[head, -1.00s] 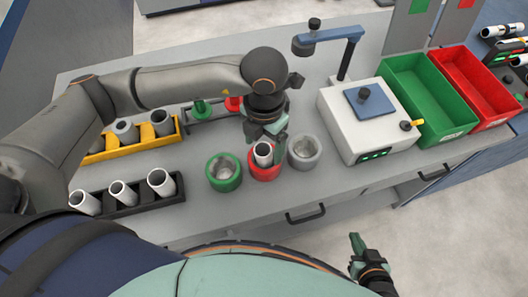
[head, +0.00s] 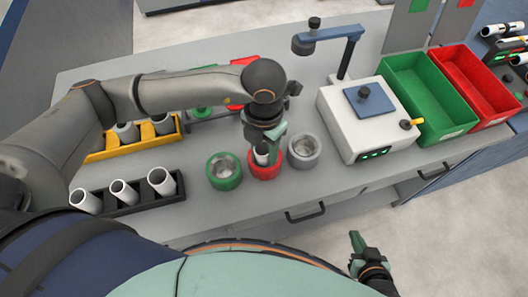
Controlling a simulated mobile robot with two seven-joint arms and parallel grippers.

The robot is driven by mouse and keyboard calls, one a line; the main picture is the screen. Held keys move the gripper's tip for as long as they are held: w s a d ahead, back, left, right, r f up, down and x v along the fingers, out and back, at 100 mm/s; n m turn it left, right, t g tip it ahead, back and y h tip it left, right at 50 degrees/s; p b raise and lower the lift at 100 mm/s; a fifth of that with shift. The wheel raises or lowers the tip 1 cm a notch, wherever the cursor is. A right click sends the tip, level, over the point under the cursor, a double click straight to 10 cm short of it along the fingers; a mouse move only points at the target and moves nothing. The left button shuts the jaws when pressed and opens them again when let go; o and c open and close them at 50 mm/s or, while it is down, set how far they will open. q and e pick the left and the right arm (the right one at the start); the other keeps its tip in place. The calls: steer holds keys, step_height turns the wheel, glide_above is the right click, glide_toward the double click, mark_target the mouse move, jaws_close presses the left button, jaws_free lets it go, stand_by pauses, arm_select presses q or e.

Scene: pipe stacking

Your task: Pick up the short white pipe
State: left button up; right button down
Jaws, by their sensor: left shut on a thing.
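A short white pipe (head: 261,157) stands in the red round holder (head: 265,172) at the front of the table. My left gripper (head: 267,143) is directly above the holder, pointing down, and is shut on the pipe's upper part. The fingers and wrist hide much of the pipe, and its lower end is inside the holder. My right gripper (head: 357,243) is low at the bottom right, off the table's front edge, away from the pipe. Its fingers show nearly edge-on, so I cannot tell their opening.
A green holder (head: 224,183) and a grey holder (head: 304,163) flank the red one. A black rack (head: 148,208) of white pipes and a yellow rack (head: 180,137) are left. A white machine (head: 345,125), green bin (head: 455,125) and red bin (head: 500,112) are right.

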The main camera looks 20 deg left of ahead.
arm_select(q)
jaws_close()
steer(key=shift+r, duration=0.55)
steer(key=s+d+r, duration=0.7)
steer(key=s+r, duration=0.5)
steer(key=shift+b, duration=0.4)
